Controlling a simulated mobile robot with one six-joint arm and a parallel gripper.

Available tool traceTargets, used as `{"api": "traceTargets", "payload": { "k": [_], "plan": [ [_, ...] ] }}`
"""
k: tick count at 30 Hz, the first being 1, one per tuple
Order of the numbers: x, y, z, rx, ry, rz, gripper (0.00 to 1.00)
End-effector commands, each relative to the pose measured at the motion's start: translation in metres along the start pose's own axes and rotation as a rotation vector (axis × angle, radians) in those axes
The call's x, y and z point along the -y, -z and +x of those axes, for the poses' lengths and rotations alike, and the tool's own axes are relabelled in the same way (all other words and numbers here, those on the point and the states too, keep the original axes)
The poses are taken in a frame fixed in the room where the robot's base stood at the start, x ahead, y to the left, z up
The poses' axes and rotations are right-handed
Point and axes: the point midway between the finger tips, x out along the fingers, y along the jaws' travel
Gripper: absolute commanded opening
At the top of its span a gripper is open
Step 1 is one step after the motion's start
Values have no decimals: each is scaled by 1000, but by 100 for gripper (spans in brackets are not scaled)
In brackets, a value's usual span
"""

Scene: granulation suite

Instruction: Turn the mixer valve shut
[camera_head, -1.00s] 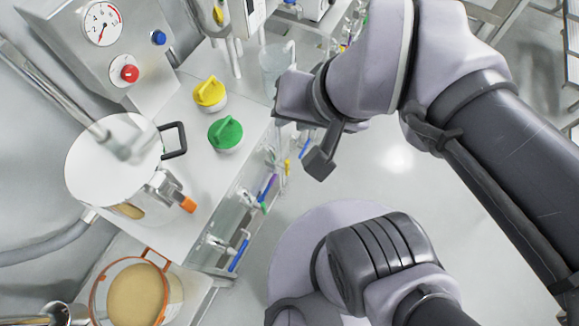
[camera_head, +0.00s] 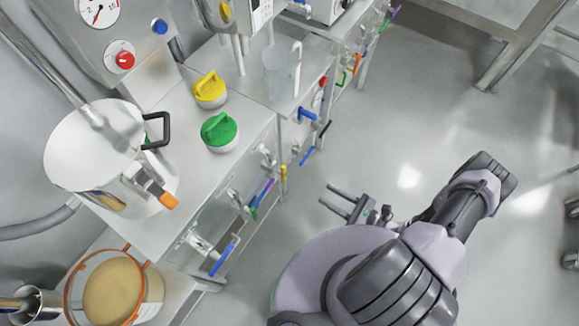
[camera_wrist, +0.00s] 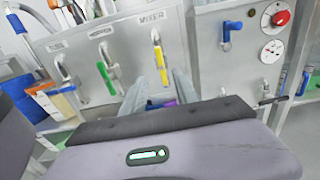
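In the wrist view, a valve with a yellow lever (camera_wrist: 158,58) sits on a grey panel under the label MIXER (camera_wrist: 151,18). The lever hangs roughly straight down. My gripper (camera_wrist: 160,80) is open, with its two pale fingers apart and pointing at the panel near the yellow lever. Nothing shows between them that I can say is held, and whether they touch the lever is unclear. In the head view, my gripper (camera_head: 326,194) is open and low, to the right of the bench front, with a gap of floor between. A small yellow handle (camera_head: 284,178) shows on that front.
In the wrist view, a green lever (camera_wrist: 106,77) is left of the yellow one, and a blue handle (camera_wrist: 227,36) and red button (camera_wrist: 281,18) are right. In the head view, a lidded pot (camera_head: 85,150) and green cap (camera_head: 219,130) stand on the bench.

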Motion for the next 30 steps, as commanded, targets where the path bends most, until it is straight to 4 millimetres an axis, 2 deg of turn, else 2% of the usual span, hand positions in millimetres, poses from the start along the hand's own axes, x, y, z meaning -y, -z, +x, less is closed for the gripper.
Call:
{"api": "traceTargets", "payload": {
  "k": [2, 5, 12, 18, 24, 30],
  "plan": [
    [-1, 2, 8, 4, 5, 5, 36],
    [-3, 3, 30, 2, -3, 5, 36],
    [-4, 4, 104, 1, -8, 4, 36],
    [-4, 3, 151, 1, -5, 3, 36],
    [-3, 2, 171, 1, -1, 4, 36],
    [-2, 0, 174, 2, 1, 5, 36]
  ]
}}
